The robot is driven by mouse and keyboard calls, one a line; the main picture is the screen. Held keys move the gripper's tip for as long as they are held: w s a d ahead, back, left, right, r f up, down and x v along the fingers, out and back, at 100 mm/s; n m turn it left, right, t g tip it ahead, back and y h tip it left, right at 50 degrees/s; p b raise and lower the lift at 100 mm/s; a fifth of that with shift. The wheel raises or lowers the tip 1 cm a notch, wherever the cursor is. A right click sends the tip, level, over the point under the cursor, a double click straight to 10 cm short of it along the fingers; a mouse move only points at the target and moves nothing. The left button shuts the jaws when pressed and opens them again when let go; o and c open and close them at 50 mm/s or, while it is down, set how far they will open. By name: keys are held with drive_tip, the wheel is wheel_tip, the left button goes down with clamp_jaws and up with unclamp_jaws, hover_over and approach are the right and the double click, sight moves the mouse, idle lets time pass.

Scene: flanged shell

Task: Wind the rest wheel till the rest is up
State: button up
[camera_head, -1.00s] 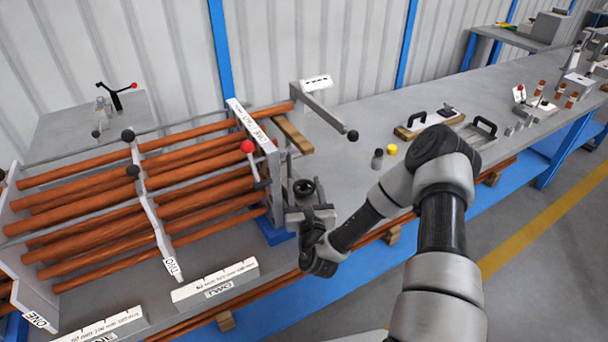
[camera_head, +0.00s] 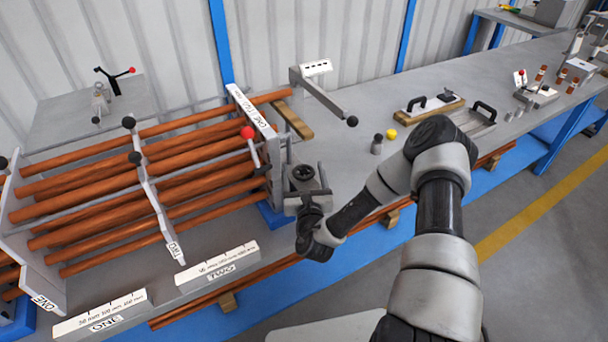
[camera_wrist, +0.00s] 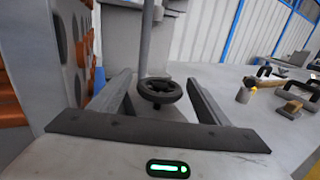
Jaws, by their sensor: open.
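The rest wheel (camera_wrist: 160,92) is a small dark spoked handwheel lying flat at the end of the rack; in the head view it (camera_head: 304,173) sits on top of a grey block. My gripper (camera_wrist: 158,80) is open, with one finger on each side of the wheel in the wrist view; I cannot tell whether they touch it. In the head view my gripper (camera_head: 306,200) is at the near side of the wheel, partly hidden by my wrist. A thin grey upright post (camera_wrist: 147,38) rises just behind the wheel. I cannot tell which part is the rest or how high it stands.
A black-knobbed grey arm (camera_head: 325,98) stands behind. A yellow cap (camera_head: 391,134) and black-handled plates (camera_head: 430,115) lie right. Bench between is clear.

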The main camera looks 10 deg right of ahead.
drive_tip(key=s, duration=0.5)
drive_tip(key=s+a, duration=0.1)
drive_tip(key=s, duration=1)
drive_tip(key=shift+a+f+p, duration=0.15)
drive_tip(key=shift+f+p, duration=0.05)
drive_tip(key=shift+p, duration=0.15)
drive_tip(key=shift+s+a+r, duration=0.15)
drive_tip(key=shift+s+r, duration=0.05)
drive_tip(key=shift+s, duration=0.5)
